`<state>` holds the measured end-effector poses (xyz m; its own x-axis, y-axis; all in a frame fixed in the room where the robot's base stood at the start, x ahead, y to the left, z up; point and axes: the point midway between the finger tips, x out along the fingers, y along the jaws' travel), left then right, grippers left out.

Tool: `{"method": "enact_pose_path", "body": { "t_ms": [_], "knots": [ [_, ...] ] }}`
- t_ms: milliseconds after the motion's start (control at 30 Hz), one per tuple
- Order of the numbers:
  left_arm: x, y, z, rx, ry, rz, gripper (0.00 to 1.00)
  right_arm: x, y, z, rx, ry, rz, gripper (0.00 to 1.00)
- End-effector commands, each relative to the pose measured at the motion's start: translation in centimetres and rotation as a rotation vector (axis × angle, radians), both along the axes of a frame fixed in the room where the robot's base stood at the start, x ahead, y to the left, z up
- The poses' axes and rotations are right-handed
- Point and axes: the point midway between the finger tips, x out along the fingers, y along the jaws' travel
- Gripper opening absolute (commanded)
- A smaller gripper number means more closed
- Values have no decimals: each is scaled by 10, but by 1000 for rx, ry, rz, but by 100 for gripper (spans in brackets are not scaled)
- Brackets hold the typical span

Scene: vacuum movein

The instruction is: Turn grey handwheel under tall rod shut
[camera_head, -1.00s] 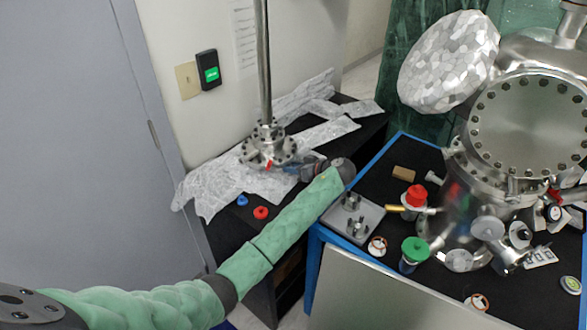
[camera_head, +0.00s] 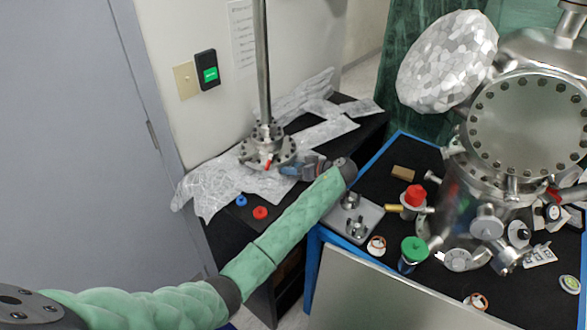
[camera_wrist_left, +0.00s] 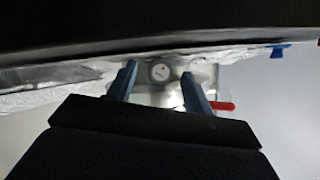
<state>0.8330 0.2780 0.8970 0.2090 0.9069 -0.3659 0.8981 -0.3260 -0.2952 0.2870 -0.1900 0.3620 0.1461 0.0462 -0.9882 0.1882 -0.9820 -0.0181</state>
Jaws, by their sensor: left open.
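The tall rod (camera_head: 262,60) stands upright on a round bolted metal flange (camera_head: 266,150) on the dark bench by the wall. A red lever (camera_head: 268,163) shows at the flange's near side and also in the left wrist view (camera_wrist_left: 222,106). My left gripper (camera_head: 287,170) is at the flange's right side, low, with its fingers pointing towards it. In the left wrist view the open blue fingers (camera_wrist_left: 162,76) flank a small pale round face (camera_wrist_left: 160,72) with a red mark, which may be the grey handwheel. Contact cannot be told. The handwheel is not distinct in the head view.
Crumpled foil (camera_head: 215,187) lies under and around the flange. A blue knob (camera_head: 241,200) and a red knob (camera_head: 260,212) sit at the bench's front. A large steel chamber (camera_head: 525,125) with a red-topped valve (camera_head: 415,195) and green knob (camera_head: 414,247) fills the right bench.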

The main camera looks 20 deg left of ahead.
Motion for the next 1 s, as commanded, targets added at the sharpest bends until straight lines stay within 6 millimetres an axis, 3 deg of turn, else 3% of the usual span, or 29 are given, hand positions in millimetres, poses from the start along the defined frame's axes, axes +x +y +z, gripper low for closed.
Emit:
{"method": "enact_pose_path", "body": {
  "t_ms": [333, 500, 867, 933, 1000],
  "knots": [
    [-10, -48, 19, -2, 0, -4, 51, -11, -6, -20, -6, -2, 3, 36],
    [-13, -63, 24, -3, 1, -2, 51, -5, -7, -25, -8, -13, 4, 36],
    [-14, -67, 26, -1, 0, -2, 51, -5, -7, -26, -7, -16, 4, 36],
    [-14, -67, 27, -1, 0, -2, 39, -10, -7, -26, -7, -9, 6, 36],
    [-13, -67, 31, -1, -3, -2, 39, -8, -7, -23, -7, -11, 6, 36]
  ]
}}
